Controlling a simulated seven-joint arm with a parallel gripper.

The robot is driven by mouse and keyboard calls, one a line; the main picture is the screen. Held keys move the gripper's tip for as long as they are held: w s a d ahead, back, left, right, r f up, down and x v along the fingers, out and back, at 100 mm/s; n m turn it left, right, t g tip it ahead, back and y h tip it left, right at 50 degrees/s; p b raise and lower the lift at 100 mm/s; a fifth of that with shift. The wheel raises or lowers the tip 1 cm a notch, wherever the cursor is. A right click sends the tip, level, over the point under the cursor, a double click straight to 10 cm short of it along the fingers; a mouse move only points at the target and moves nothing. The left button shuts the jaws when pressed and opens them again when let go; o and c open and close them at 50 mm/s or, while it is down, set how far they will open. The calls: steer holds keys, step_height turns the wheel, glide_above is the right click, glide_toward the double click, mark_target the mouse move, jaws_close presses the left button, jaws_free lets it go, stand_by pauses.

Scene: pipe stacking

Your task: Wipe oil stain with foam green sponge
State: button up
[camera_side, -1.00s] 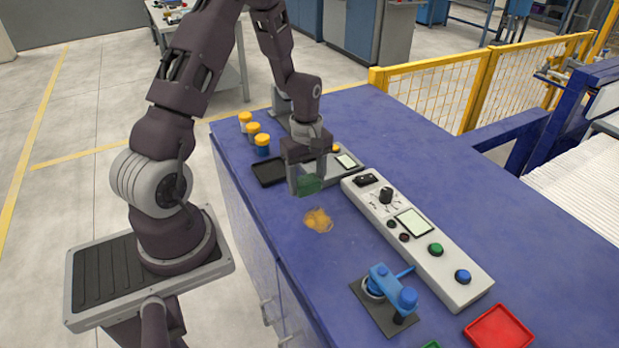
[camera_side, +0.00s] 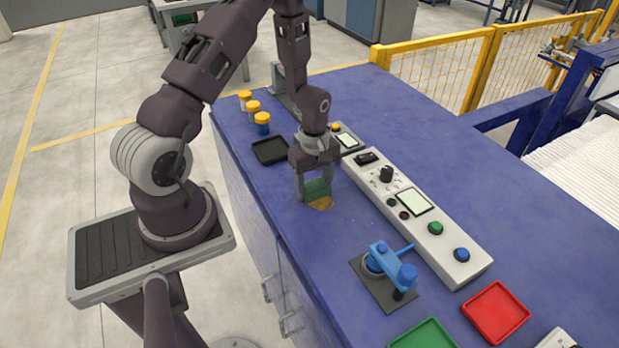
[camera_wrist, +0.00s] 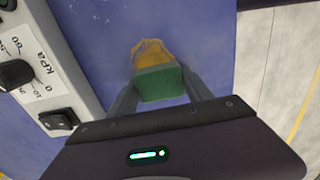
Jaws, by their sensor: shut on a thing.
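My gripper (camera_side: 315,188) is shut on the green foam sponge (camera_side: 317,188) and points down at the blue table (camera_side: 450,180). The sponge also shows between the two fingers in the wrist view (camera_wrist: 159,84). The yellow-brown oil stain (camera_side: 321,203) lies on the table just under and in front of the sponge. In the wrist view, the stain (camera_wrist: 151,53) shows beyond the sponge, and the sponge hides part of it. The sponge is at or very near the table surface; I cannot tell whether it touches.
A grey control panel (camera_side: 413,208) with knobs and buttons stands right of the stain. A blue valve device (camera_side: 388,268), a red tray (camera_side: 496,312) and a green tray (camera_side: 424,336) are nearer the front. A black tray (camera_side: 270,151) and yellow-capped bottles (camera_side: 262,122) are behind.

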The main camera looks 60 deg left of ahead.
mark_target(328, 213)
steer(key=shift+d, duration=3.4)
steer(key=shift+a, duration=5)
steer(key=shift+w+r, duration=0.1)
steer(key=shift+w, duration=0.1)
steer(key=shift+d, duration=5.05)
steer(key=shift+a, duration=5.15)
step_height(328, 213, up, 8)
steer(key=shift+s, duration=0.1)
steer(key=shift+s+f, duration=0.15)
steer(key=shift+f, duration=0.05)
